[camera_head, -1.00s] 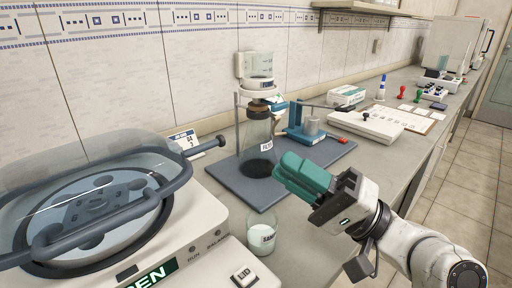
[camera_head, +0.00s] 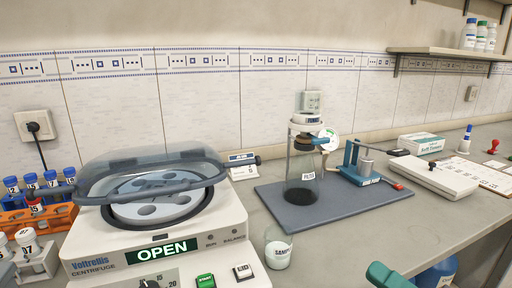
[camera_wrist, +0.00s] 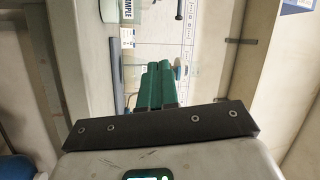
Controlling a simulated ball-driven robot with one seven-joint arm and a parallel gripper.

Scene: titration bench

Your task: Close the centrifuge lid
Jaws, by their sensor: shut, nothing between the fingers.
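The white centrifuge (camera_head: 222,236) stands at the lower left of the head view, and its green display reads OPEN. Its clear grey lid (camera_head: 105,178) with a dark rim bar is raised and tilted over the round rotor bowl (camera_head: 160,208). The hinge end is hard to make out. My gripper (camera_head: 385,274) shows only in part at the bottom right edge of the head view, to the right of the centrifuge and apart from it. In the wrist view its green fingers (camera_wrist: 160,86) are together, with nothing visible between them.
A small labelled beaker (camera_head: 278,252) stands just right of the centrifuge. A dark grey mat (camera_head: 345,205) holds a filter flask (camera_head: 301,178) and a blue pump. Tube racks (camera_head: 25,216) crowd the left side. Bare bench lies between mat and front edge.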

